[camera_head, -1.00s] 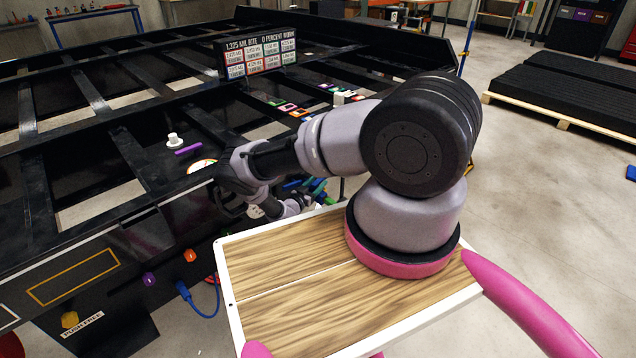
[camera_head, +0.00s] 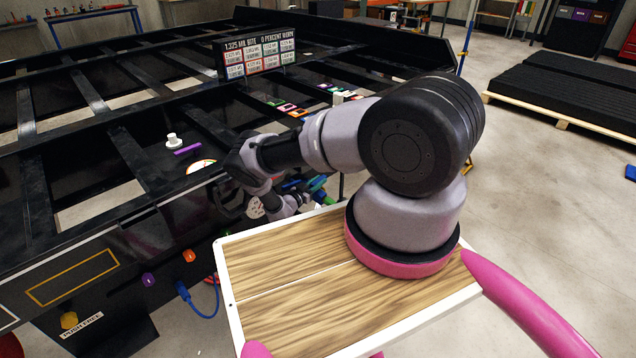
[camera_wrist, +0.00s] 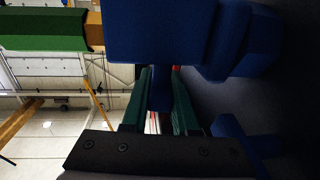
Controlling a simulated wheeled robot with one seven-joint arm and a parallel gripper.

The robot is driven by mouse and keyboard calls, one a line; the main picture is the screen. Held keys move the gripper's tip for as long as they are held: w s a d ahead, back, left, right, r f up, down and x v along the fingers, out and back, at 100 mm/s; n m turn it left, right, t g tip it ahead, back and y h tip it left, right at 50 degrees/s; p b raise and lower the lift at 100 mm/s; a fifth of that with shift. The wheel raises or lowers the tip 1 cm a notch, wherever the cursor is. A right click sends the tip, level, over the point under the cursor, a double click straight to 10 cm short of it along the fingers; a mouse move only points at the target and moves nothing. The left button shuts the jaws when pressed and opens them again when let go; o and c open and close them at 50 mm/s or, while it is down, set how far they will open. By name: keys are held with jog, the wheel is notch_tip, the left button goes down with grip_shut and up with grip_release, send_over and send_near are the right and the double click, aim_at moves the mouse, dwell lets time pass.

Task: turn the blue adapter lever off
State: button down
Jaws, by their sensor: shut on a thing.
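In the wrist view, a large blue adapter body (camera_wrist: 155,32) fills the top middle. A narrow blue lever (camera_wrist: 160,94) comes down from it between the two dark green fingers of my gripper (camera_wrist: 161,76). The fingers are closed on the lever, one on each side. Another blue part (camera_wrist: 242,40) sits to the right. In the head view, my wrist hangs at the trailer's front edge, beside blue and green fittings (camera_head: 319,184). The fingertips and the lever cannot be made out there.
A green block (camera_wrist: 45,28) lies at the upper left of the wrist view. In the head view, the black trailer frame (camera_head: 130,215) spans the left. A blue cable (camera_head: 205,305), a purple knob (camera_head: 148,280) and an orange knob (camera_head: 189,256) are on its front.

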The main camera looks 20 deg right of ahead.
jog(key=c, duration=0.7)
grip_release()
jog(key=shift+t, duration=0.3)
